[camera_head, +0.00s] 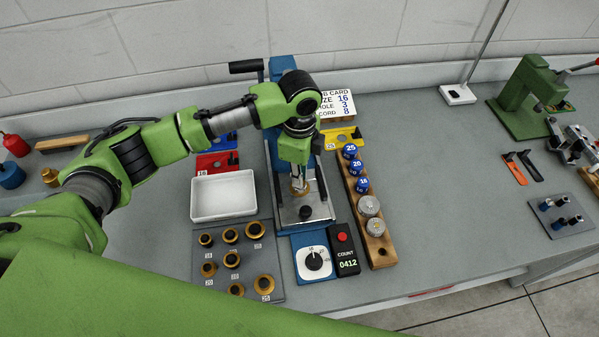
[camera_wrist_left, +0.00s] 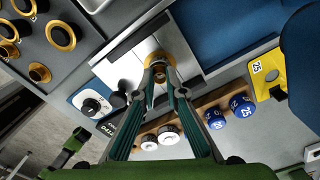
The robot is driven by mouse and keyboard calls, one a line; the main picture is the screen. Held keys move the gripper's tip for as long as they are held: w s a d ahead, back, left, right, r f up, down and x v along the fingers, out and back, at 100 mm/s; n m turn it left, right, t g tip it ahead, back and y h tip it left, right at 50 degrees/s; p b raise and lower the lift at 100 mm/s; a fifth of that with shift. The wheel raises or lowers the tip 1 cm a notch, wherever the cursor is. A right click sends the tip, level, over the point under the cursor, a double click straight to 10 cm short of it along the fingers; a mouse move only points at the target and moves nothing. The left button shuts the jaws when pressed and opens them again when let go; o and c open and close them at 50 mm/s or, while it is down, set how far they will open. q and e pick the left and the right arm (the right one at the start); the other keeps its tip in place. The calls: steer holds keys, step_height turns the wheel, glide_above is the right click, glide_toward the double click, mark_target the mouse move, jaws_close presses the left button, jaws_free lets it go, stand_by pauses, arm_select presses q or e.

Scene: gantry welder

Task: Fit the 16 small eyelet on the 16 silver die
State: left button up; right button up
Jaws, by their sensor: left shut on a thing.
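My left gripper (camera_head: 299,186) reaches down over the metal bed of the blue press. In the left wrist view its fingertips (camera_wrist_left: 158,78) are shut on a small gold eyelet (camera_wrist_left: 158,70), just above or at the bed. The eyelet also shows under the gripper in the head view (camera_head: 300,193). Whatever lies directly beneath the eyelet is hidden by it and the fingers, so I cannot tell whether it touches a die. Two silver dies (camera_head: 369,206) (camera_head: 376,228) stand in the wooden rack; their sizes are unreadable. My right gripper is not in view.
The wooden rack (camera_head: 350,186) also holds blue punches marked 25, 20 and 16. A grey mat (camera_head: 218,286) holds several gold eyelets. A white tray (camera_head: 224,214) stands left of the press, a dial (camera_head: 314,262) and counter (camera_head: 343,248) in front.

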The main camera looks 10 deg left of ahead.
arm_select(q)
steer(key=shift+f, duration=0.25)
steer(key=o, duration=0.8)
steer(key=shift+c, duration=0.2)
step_height(320, 180, up, 12)
